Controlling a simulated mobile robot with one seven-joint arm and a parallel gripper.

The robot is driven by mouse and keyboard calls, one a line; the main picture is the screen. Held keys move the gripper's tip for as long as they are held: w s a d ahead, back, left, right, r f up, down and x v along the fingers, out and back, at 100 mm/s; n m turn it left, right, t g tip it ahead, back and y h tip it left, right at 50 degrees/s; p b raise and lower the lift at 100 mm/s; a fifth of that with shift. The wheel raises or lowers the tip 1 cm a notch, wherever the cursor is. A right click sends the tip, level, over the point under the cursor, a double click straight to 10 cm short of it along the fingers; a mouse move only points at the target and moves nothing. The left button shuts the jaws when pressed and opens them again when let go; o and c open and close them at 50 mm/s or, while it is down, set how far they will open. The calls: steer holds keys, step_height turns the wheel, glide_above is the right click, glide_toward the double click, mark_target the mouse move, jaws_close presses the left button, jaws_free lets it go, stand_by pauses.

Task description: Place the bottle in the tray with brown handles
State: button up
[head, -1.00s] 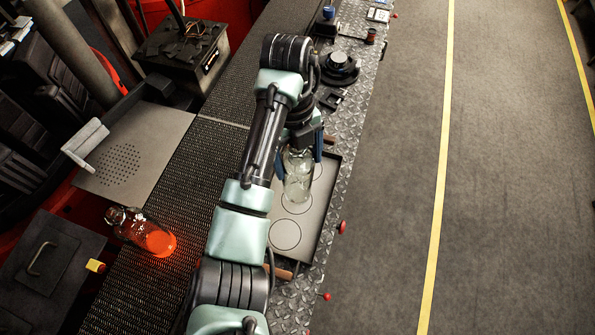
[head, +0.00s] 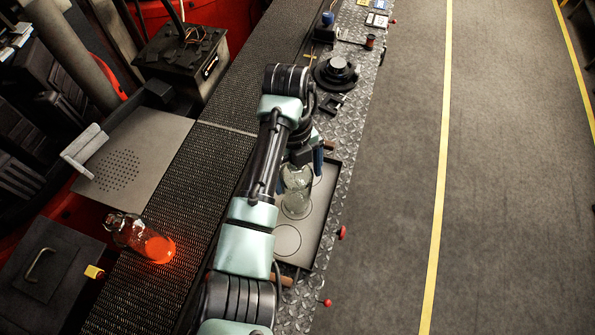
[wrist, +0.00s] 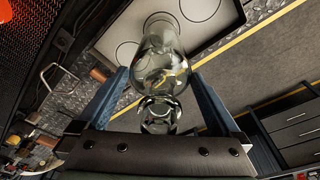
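The clear glass bottle (head: 296,188) is upright between the blue fingers of my gripper (head: 300,168), over the tray. In the wrist view, the bottle (wrist: 160,62) has its neck toward my palm and a finger close on each side of its body, so my gripper (wrist: 158,75) appears shut on it. The grey tray with brown handles (head: 313,232) has circles marked on its floor; its rim and circles also show in the wrist view (wrist: 230,18). The bottle's base is over one circle; I cannot tell whether it touches the tray floor. My arm hides the tray's left side.
A glowing orange bottle (head: 150,246) lies tilted on the dark grating at left. A black round fixture (head: 337,70) stands beyond the tray. Red knobs (head: 341,233) line the bench's right edge. The floor (head: 400,180) at right is clear.

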steer(key=r+p, duration=0.1)
steer(key=r, duration=0.2)
steer(key=w+r+p, duration=0.1)
steer(key=r, duration=0.3)
steer(key=a+r+p, duration=0.1)
steer(key=r, duration=0.3)
steer(key=shift+w+r, duration=0.1)
steer(key=shift+w, duration=0.15)
steer(key=shift+w+r, duration=0.1)
steer(key=shift+r, duration=0.4)
